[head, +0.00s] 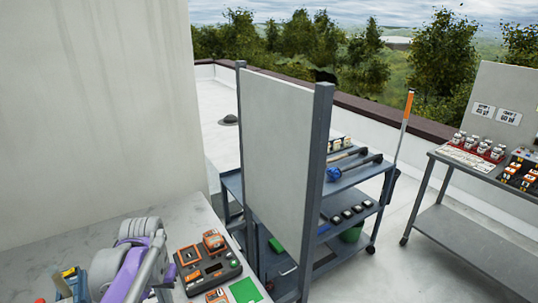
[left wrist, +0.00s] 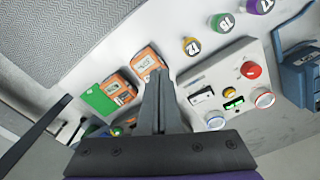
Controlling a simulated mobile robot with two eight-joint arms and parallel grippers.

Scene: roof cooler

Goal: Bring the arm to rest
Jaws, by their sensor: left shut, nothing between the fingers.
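My left arm (head: 140,262), purple and grey, reaches over the pale bench at the lower left of the head view; its fingertips cannot be made out there. In the left wrist view my left gripper (left wrist: 158,80) has its dark fingers together, with nothing between them. Its tips are seen beside an orange device (left wrist: 148,62); whether they touch cannot be told. A pale control box (left wrist: 228,88) with a red button and a lit green display lies right of the fingers. My right gripper is not in view.
A dark tray with orange devices (head: 208,265) and a green card (head: 245,290) lie on the bench. An upright grey panel (head: 278,160) stands behind. A shelved cart (head: 345,180) and another table (head: 480,235) stand farther right. Coloured round pieces (left wrist: 192,46) lie beyond the box.

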